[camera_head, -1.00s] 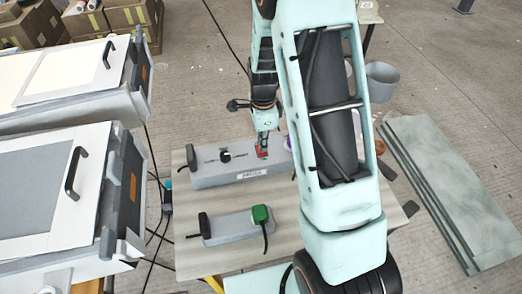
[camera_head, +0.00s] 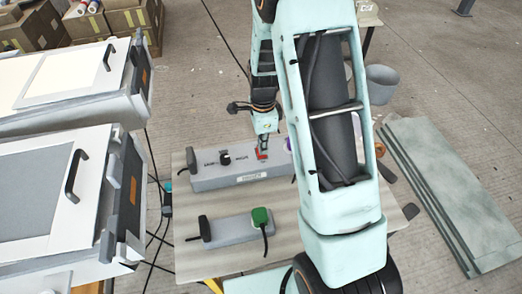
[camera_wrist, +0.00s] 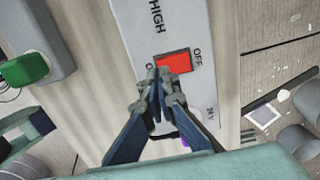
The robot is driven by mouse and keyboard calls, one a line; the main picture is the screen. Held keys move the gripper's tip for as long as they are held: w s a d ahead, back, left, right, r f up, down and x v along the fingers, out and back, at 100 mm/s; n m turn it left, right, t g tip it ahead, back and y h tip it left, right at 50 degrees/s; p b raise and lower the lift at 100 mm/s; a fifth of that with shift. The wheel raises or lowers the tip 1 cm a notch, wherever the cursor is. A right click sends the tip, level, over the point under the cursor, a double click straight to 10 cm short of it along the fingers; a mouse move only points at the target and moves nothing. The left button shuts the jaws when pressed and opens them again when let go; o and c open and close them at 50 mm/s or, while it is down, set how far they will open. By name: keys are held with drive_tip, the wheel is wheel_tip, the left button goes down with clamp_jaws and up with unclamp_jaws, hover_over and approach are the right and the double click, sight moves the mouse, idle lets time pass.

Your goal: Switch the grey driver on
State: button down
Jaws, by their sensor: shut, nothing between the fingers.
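The grey driver (camera_head: 220,177) is a long grey box lying on the table, with a black knob (camera_head: 225,158) on its top. In the wrist view its top face (camera_wrist: 143,25) carries the words HIGH and OFF and a red rocker switch (camera_wrist: 176,60). My gripper (camera_wrist: 163,75) is shut and empty, its fingertips over the near edge of the red switch. They cover most of the label opposite OFF. Whether they touch the switch I cannot tell. In the head view my gripper (camera_head: 262,150) is above the right part of the driver, and my arm hides the driver's right end.
A smaller grey power strip (camera_head: 228,231) with a green plug (camera_head: 260,216) lies in front of the driver. Light mould boxes (camera_head: 50,190) with black handles stand to the left. A grey bucket (camera_head: 382,78) and flat boards (camera_head: 440,180) are at the right.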

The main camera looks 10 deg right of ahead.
sight(263, 156)
drive_tip(key=shift+f+b, duration=0.85)
drive_tip(key=shift+f, duration=0.3)
idle(0.7)
drive_tip(key=shift+r, duration=0.1)
drive_tip(key=shift+r+p, duration=2.65)
drive_tip(key=shift+r, duration=0.8)
